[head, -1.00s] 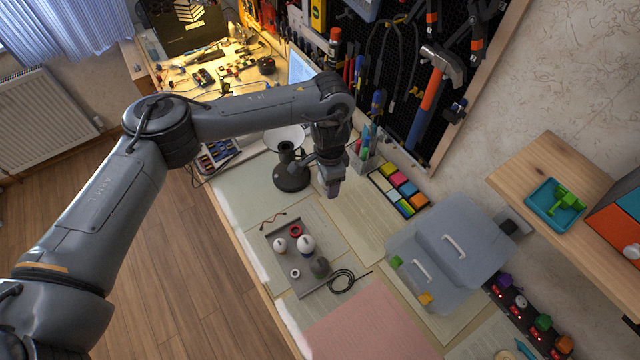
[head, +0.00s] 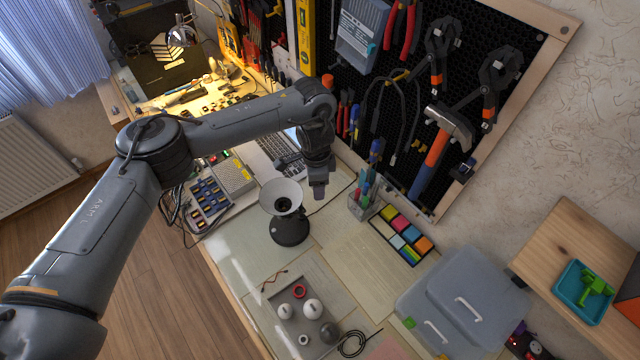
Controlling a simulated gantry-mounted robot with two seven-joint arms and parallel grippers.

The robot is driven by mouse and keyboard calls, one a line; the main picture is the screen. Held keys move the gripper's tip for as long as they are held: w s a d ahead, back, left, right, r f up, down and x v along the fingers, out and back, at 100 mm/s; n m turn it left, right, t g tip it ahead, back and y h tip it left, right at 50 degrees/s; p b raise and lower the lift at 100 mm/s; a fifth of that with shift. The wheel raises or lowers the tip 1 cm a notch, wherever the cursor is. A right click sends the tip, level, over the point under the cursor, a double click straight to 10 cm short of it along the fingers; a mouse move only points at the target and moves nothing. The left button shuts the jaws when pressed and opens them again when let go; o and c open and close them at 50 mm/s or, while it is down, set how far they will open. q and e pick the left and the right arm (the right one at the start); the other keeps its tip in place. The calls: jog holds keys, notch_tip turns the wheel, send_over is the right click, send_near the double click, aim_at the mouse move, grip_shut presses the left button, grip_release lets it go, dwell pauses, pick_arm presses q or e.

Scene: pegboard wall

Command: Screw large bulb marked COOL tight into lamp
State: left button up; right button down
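The lamp (head: 289,226) stands upright on the bench, with a dark round base and a pale funnel-shaped shade (head: 281,196) opening upward. A grey tray (head: 275,290) in front of it holds two white round bulbs, one left (head: 285,311) and one right (head: 313,308), and a dark round bulb-like object (head: 329,332). The right white bulb looks slightly larger. Its marking is too small to read, so I cannot tell which says COOL. My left gripper (head: 318,192) points down, behind and right of the lamp, apart from it. Its finger gap is unclear. My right gripper is out of view.
A red ring (head: 299,291), a small white ring (head: 303,340) and a black cable (head: 355,342) lie around the bulbs. A pen cup (head: 363,206), colored sticky notes (head: 403,233) and a lidded grey box (head: 465,300) stand to the right. Tools hang on the pegboard behind.

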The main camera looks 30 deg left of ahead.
pick_arm(q)
jog(key=a+r+m+p, duration=0.3)
jog(key=a+m+p, duration=0.1)
jog(key=m+p, duration=0.45)
jog(key=p, duration=0.6)
send_over(284, 208)
notch_tip(284, 208, down, 9)
jog(key=b, duration=0.9)
jog(key=shift+s+f, duration=0.1)
dwell(0.6)
jog(key=shift+f, duration=0.25)
dwell(0.5)
jog(key=shift+f+b, duration=0.6)
jog(key=shift+f, duration=0.25)
jog(key=o, duration=1.1)
jog(key=shift+r, duration=0.15)
